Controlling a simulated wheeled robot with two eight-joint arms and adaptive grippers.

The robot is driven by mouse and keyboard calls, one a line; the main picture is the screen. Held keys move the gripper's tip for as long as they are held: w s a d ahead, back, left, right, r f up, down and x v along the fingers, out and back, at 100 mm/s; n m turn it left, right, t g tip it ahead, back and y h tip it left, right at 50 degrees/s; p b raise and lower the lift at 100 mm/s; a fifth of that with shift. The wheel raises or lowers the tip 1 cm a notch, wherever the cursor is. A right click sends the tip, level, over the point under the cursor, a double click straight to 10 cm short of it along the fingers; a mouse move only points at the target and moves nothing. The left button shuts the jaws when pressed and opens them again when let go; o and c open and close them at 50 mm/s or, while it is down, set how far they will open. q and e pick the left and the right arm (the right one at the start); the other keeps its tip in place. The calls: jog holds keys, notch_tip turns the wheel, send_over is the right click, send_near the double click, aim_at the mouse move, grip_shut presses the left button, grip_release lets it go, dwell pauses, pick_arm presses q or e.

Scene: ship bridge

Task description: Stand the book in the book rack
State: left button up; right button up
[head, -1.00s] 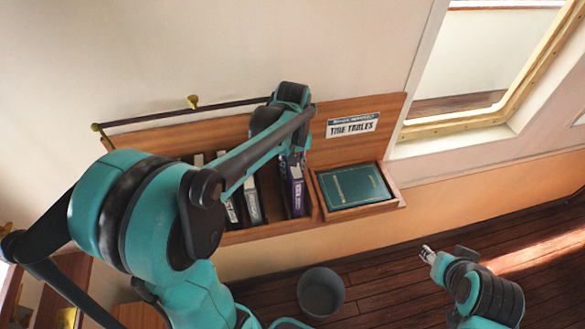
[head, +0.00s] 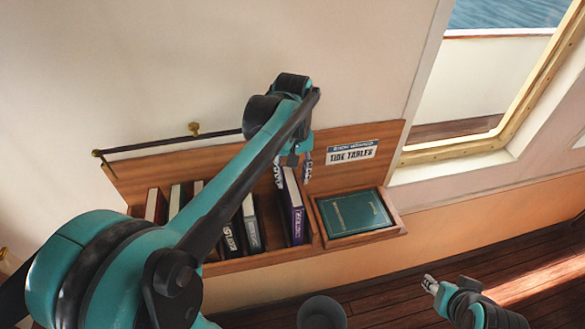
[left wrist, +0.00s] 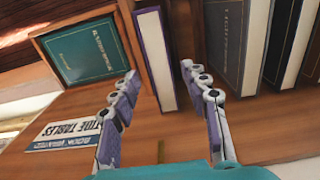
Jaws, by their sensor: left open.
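A wooden book rack (head: 390,128) is fixed to the wall. A purple book (head: 296,215) stands in it, nearly upright, at the right end of the row, apart from the other books. My left gripper (head: 293,177) is open at the top of the purple book. In the left wrist view my left gripper (left wrist: 160,72) has a finger on either side of the purple book (left wrist: 152,50), with gaps between, so it is not gripping. A green book (head: 353,212) lies flat in the tray to the right. My right gripper (head: 430,284) is away at the lower right, too small to judge.
Several books (head: 248,225) stand or lean further left in the rack, partly behind my left arm. A brass-ended rail (head: 150,145) runs above them. A "Tide Tables" label (head: 351,151) is on the backboard. A grey bin (head: 321,312) stands on the floor below. A window is at the right.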

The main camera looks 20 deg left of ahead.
aim_at(294, 208)
pick_arm(q)
notch_tip(294, 208, up, 3)
jog(key=shift+r, duration=0.1)
jog(key=shift+s+d, duration=0.15)
jog(key=shift+s, duration=0.1)
jog(key=s+d+f+m+t, duration=0.1)
jog(key=s, duration=0.1)
jog(key=s+d+f+m+t, duration=0.1)
jog(key=s+m, duration=0.1)
jog(key=s+d+f+m+t, duration=0.1)
jog(key=s+t, duration=0.1)
jog(key=s, duration=0.1)
jog(key=shift+s+f, duration=0.1)
jog(key=shift+f, duration=0.3)
jog(key=s+d+f+m+t, duration=0.1)
jog(key=s+f+m+t, duration=0.2)
jog(key=s+f, duration=0.1)
jog(key=shift+d+f, duration=0.25)
jog(key=shift+f, duration=0.1)
jog(key=shift+w+f, duration=0.1)
